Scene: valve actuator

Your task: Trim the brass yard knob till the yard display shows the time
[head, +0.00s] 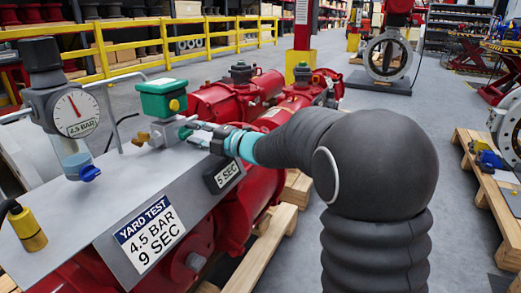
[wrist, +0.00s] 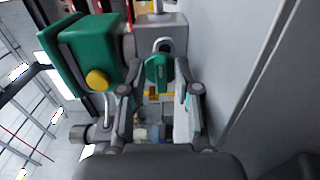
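My gripper (head: 196,128) reaches left to the small grey block (head: 165,131) under the green box (head: 163,98). In the wrist view my gripper (wrist: 160,88) has its fingers apart, with a green tab (wrist: 159,68) on the block between them; contact cannot be told. A brass knob (head: 141,138) sticks out of the block's left side, away from my gripper; I cannot make it out in the wrist view. A yellow-brass knob (head: 174,104) is on the green box and also shows in the wrist view (wrist: 97,80). The display (head: 227,174) reads 5 SEC. The plate (head: 152,240) reads YARD TEST, 4.5 BAR, 9 SEC.
A regulator with a round pressure gauge (head: 76,113) and a blue tap (head: 90,173) stands left of the green box. A yellow-brass fitting (head: 28,228) is at the near left. Red actuator cylinders (head: 228,100) lie behind and below the grey panel.

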